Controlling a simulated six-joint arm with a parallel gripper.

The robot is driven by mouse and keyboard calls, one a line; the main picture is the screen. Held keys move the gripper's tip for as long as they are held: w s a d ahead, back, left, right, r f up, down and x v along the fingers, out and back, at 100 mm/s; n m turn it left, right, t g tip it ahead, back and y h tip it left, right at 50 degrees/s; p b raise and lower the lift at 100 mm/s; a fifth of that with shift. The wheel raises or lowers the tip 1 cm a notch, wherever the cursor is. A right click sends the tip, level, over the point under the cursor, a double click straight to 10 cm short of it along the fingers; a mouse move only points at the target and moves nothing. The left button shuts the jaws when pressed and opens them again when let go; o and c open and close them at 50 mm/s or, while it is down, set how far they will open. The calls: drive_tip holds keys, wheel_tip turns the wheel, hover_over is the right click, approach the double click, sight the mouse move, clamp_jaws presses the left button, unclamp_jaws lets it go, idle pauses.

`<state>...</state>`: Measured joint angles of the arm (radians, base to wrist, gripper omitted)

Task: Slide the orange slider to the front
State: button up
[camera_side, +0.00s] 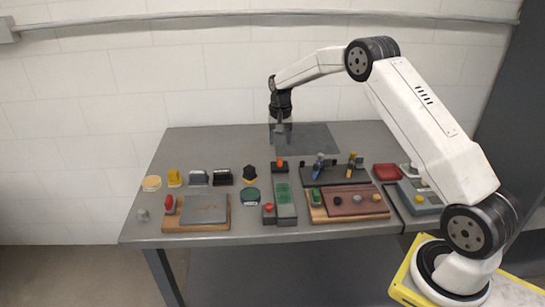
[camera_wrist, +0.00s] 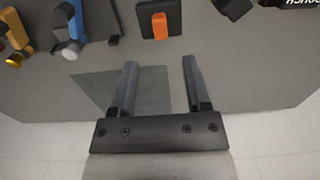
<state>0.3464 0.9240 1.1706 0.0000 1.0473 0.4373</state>
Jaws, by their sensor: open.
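The orange slider (camera_side: 280,163) is a small upright orange piece on a dark block, behind the green panel near the middle of the table. In the wrist view the orange slider (camera_wrist: 159,25) stands on its dark block at the top centre, beyond my fingertips and roughly in line with the gap between them. My gripper (camera_side: 281,140) points down above the back part of the table, behind the slider. In the wrist view my gripper (camera_wrist: 160,65) has its two fingers apart with nothing between them.
A dark square mat (camera_side: 307,138) lies clear at the back of the table. To the right of the slider is a dark base (camera_side: 335,178) with blue and yellow levers. A black knob piece (camera_side: 249,173) stands to its left. A green panel (camera_side: 284,203) lies in front.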

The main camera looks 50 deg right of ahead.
sight(280, 159)
drive_tip(key=shift+d+f, duration=0.1)
drive_tip(key=shift+f, duration=3.85)
clamp_jaws()
drive_tip(key=shift+r, duration=0.1)
